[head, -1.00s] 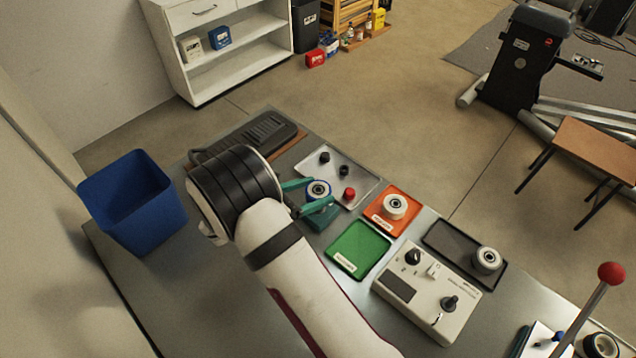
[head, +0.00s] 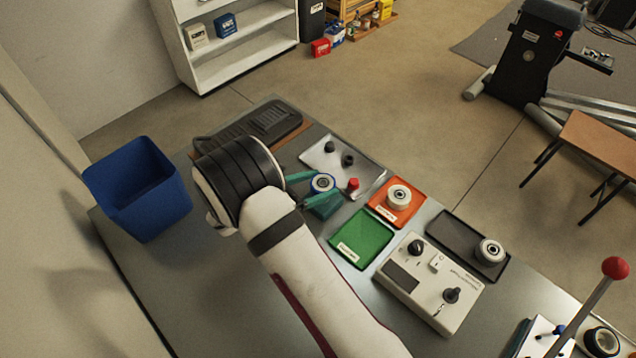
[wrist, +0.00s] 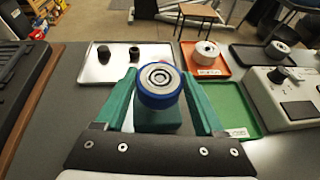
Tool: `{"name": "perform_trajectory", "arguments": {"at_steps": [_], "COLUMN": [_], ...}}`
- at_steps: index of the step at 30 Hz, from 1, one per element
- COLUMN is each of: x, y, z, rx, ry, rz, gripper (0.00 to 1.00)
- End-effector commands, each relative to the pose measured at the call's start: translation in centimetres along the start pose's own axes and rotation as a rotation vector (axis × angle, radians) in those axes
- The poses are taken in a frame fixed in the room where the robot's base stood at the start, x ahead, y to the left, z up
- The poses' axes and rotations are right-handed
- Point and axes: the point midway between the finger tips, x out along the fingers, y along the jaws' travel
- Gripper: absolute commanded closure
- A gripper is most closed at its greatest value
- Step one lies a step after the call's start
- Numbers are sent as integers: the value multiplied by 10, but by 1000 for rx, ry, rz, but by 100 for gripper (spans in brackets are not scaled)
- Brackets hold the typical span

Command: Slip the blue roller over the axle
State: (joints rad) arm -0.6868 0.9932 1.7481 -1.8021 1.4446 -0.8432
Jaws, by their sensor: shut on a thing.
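The blue roller (head: 322,183) has a blue rim, a pale ring and a dark centre. It also shows in the wrist view (wrist: 160,82). My gripper (head: 312,184) has teal fingers that are shut on it, one on each side; they also show in the wrist view (wrist: 160,90). A teal block (head: 326,207) stands on the bench right below the roller and shows under it in the wrist view (wrist: 158,122). I cannot make out the axle, nor tell whether the roller is around it or still above it.
An orange tray (head: 412,213) with a white roller, a green tray (head: 361,239), a dark tray (head: 455,242) and a control box (head: 430,283) lie right. A blue bin (head: 140,190) stands left.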

Motion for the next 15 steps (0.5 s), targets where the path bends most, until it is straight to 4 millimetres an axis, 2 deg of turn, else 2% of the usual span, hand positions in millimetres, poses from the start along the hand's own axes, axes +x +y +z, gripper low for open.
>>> {"name": "perform_trajectory", "arguments": {"at_steps": [15], "x": [2], "y": [0], "z": [-4], "rx": [-1], "ry": [0], "rz": [0], "gripper": [91]}}
